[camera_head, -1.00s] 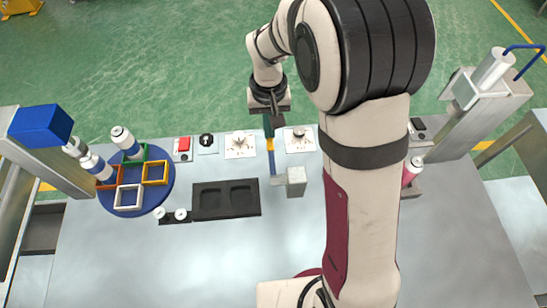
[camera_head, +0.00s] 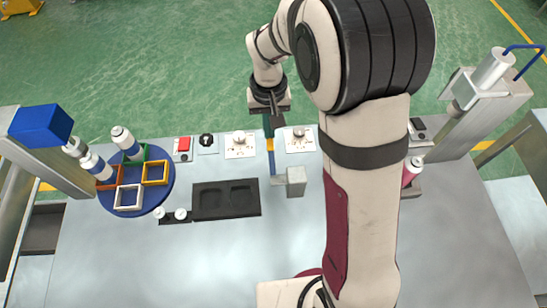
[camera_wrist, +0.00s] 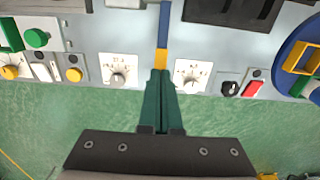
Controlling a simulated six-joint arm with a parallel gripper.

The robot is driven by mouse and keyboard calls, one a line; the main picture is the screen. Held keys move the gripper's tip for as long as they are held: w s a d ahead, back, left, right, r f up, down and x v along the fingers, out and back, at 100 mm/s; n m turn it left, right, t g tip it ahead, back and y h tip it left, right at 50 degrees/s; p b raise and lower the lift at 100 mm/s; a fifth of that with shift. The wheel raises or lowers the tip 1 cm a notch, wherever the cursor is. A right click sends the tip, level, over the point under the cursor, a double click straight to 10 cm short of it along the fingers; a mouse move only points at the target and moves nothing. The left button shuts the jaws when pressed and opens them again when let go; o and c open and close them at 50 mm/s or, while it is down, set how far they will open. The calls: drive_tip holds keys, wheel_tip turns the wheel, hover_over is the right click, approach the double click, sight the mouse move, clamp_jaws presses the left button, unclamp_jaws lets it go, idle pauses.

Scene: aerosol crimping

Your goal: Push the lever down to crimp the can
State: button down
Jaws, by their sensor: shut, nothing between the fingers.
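The lever (camera_head: 271,162) is a blue bar with a yellow band, running from below my gripper down towards a small grey block (camera_head: 296,184) in the head view. In the wrist view the lever (camera_wrist: 164,22) comes in from the top centre. My gripper (camera_wrist: 161,72) has dark green fingers, shut together with nothing between them. Their tips are at the yellow band; I cannot tell whether they touch it. My gripper (camera_head: 268,135) is small in the head view. A pink can (camera_head: 411,172) with a white top stands at the right, partly hidden by my arm.
Two dials (camera_head: 240,145) (camera_head: 300,140) flank the lever; a red button (camera_head: 183,145) and a black knob (camera_head: 206,140) are further left. A blue turntable (camera_head: 155,198) holds coloured frames and white-blue cans. A black tray (camera_head: 226,214) lies in front. A machine column (camera_head: 470,110) stands at right.

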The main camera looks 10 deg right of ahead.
sight(270, 142)
drive_tip(key=shift+f, duration=2.75)
idle(0.4)
idle(0.4)
wheel_tip(270, 142, up, 15)
idle(1.0)
drive_tip(key=s+d+m+y, duration=0.1)
drive_tip(key=s+d+m, duration=0.2)
drive_tip(key=s, duration=2.2)
drive_tip(key=m, duration=0.2)
drive_tip(key=shift+m+y, duration=0.3)
drive_tip(key=shift+y, duration=0.1)
drive_tip(key=shift+w, duration=0.1)
